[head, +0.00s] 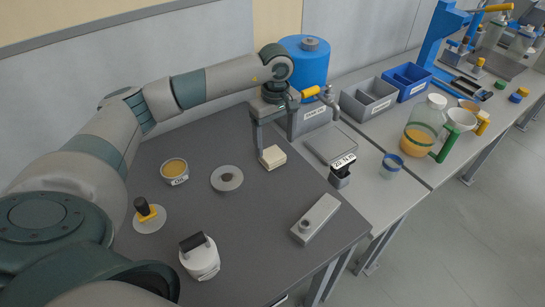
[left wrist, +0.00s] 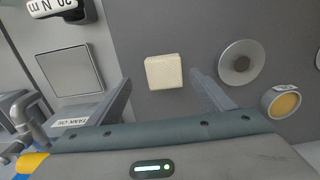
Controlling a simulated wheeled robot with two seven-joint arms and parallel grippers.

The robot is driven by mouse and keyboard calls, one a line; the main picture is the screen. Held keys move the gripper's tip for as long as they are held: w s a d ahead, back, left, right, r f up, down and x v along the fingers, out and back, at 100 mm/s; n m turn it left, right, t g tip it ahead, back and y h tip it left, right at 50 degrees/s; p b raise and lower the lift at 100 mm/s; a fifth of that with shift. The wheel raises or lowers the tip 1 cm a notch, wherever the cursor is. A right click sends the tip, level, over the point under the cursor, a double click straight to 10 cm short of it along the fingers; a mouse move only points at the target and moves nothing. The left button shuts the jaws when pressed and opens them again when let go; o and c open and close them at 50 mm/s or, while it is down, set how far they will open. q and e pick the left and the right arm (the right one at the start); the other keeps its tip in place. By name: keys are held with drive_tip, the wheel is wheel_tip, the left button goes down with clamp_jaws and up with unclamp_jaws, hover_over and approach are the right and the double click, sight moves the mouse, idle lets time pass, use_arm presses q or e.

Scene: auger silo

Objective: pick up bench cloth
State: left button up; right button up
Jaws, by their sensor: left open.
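The bench cloth (head: 272,158) looks like a small cream folded block lying on the dark grey bench top. It also shows in the left wrist view (left wrist: 164,72), between and just beyond the fingertips. My left gripper (head: 276,145) points down above the cloth, open and empty, with one finger to each side of it in the picture. In the left wrist view a gap shows between the cloth and each finger. Whether the fingertips have reached the cloth's height is hard to tell. My right gripper is in neither view.
A round grey dish (head: 227,178) and a tin of orange material (head: 174,171) lie left of the cloth. A grey block with a knob (head: 316,218) lies to the right front. A blue tank (head: 303,62) stands behind the gripper. Bare bench lies in front of the cloth.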

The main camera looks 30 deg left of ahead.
sight(272, 154)
use_arm(q)
drive_tip(key=f, duration=0.1)
drive_tip(key=f+p, duration=0.2)
drive_tip(key=f, duration=0.1)
drive_tip(key=shift+s+a, duration=0.25)
drive_tip(key=shift+s, duration=0.1)
drive_tip(key=shift+f+p, duration=0.3)
drive_tip(key=shift+f, duration=0.2)
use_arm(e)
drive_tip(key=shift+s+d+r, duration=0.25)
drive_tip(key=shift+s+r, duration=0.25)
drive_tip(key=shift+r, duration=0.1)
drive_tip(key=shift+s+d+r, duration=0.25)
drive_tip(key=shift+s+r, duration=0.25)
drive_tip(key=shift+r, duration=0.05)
use_arm(q)
drive_tip(key=c, duration=1.1)
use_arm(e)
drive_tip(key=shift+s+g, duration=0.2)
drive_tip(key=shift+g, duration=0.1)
